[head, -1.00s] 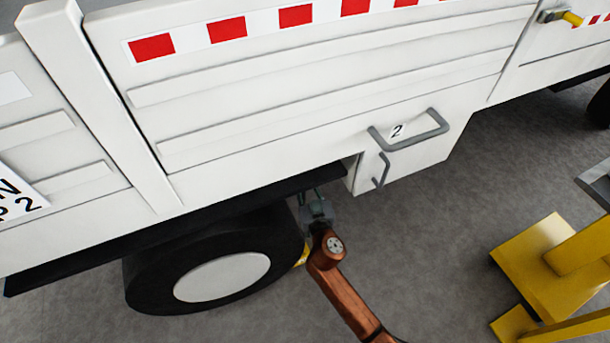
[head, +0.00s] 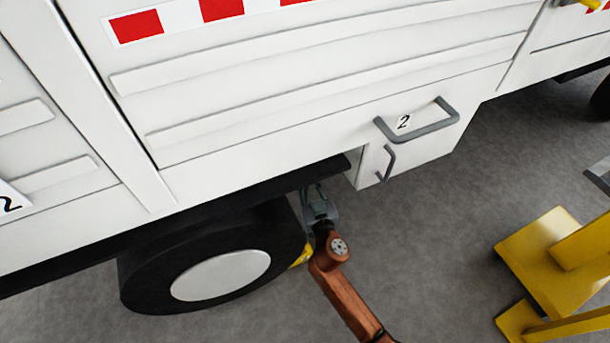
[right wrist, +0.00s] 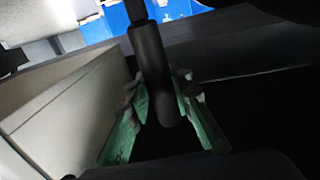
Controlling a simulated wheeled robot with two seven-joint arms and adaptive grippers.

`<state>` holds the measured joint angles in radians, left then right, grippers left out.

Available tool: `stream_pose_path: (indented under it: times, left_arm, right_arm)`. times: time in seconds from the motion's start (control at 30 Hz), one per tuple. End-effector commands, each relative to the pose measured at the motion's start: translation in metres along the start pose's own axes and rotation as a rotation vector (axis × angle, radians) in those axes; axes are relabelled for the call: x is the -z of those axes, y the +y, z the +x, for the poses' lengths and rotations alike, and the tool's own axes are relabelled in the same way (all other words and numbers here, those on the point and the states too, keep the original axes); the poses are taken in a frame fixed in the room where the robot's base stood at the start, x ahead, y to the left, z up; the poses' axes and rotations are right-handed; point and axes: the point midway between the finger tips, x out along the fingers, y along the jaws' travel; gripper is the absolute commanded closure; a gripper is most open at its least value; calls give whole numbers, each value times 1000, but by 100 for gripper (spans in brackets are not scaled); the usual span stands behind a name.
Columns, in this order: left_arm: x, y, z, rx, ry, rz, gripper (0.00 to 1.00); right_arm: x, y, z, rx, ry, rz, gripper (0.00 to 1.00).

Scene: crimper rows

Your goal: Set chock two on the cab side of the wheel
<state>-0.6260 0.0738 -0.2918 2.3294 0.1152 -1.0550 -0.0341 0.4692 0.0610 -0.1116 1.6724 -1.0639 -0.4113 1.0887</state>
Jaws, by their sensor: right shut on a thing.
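The black wheel (head: 135,280) with its pale hub (head: 222,275) stands under the truck's side at the lower left of the head view. A yellow wedge-like piece (head: 301,256), apparently a chock, shows at the wheel's right edge, mostly hidden by the tyre and my arm. My right gripper (head: 313,192) is just right of the tyre, below the truck bed. In the right wrist view its green-padded fingers (right wrist: 165,110) are shut on a dark round bar (right wrist: 151,65). I cannot tell whether the bar belongs to the chock. My left gripper is not in view.
A white locker marked 2 (head: 440,150), with grey handles (head: 420,130), hangs right of the gripper. The dark bed edge (head: 215,210) lies close above it. A yellow stand (head: 550,255) is at the right. Grey floor (head: 430,250) between is clear.

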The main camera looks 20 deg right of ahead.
Motion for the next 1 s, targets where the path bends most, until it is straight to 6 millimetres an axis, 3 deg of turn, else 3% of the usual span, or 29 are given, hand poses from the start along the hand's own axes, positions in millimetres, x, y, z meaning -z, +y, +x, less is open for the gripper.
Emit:
stream_pose_path:
  times: [0.1, 0.77, 0.8, 1.0]
  left_arm:
    - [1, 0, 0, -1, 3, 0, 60]
    - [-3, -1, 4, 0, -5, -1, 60]
    - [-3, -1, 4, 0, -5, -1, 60]
    - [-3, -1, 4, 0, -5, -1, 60]
  right_arm:
    - [7, -2, 0, 3, 11, 4, 100]
    - [2, -2, 0, 4, 11, 5, 100]
    - [2, -2, 0, 4, 11, 5, 79]
    - [0, -1, 0, 3, 7, 3, 66]
